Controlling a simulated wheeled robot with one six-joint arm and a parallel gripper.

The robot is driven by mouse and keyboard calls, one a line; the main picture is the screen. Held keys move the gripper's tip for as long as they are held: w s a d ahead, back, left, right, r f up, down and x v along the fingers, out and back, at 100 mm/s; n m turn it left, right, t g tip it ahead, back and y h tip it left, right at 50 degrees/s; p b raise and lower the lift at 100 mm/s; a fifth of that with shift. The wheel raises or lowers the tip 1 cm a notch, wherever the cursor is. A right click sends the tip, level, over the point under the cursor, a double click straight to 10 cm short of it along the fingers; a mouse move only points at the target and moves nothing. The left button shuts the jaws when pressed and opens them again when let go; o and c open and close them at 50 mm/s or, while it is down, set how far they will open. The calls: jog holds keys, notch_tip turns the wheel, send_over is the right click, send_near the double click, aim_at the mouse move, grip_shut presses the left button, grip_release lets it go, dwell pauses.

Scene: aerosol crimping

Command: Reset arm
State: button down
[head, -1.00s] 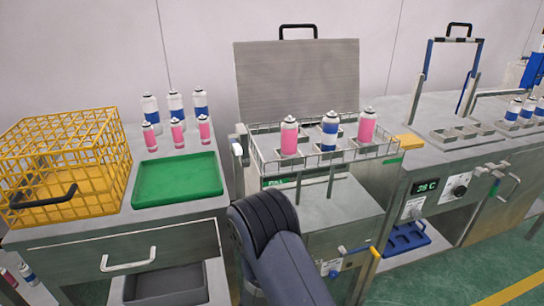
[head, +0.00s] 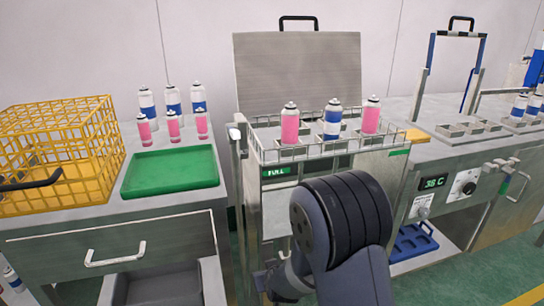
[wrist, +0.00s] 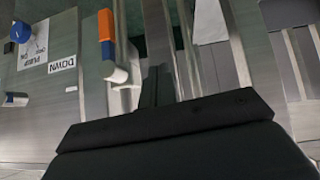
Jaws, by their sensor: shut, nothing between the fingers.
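My arm (head: 345,225) rises at the lower middle of the head view, in front of the steel station with the raised lid. My gripper (wrist: 157,75) shows in the wrist view as dark fingers closed together, with nothing between them. In the head view the gripper cannot be made out behind the arm. An orange and blue handle (wrist: 106,32) with a white lever end lies just left of the fingers in the wrist view. I cannot tell whether they touch.
A wire-railed rack (head: 330,157) holds pink and blue-white cans on the station. A green tray (head: 170,173), more cans and a yellow wire crate (head: 60,150) stand on the left counter. A drawer handle (head: 115,255) sticks out below. A blue tray (head: 412,243) sits on the lower right shelf.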

jog(key=shift+d+r+y+b, duration=0.15)
jog(key=shift+y+b, duration=0.15)
jog(key=shift+b, duration=0.4)
notch_tip(320, 180, up, 3)
jog(key=shift+f+p, duration=0.1)
jog(key=shift+p, duration=0.55)
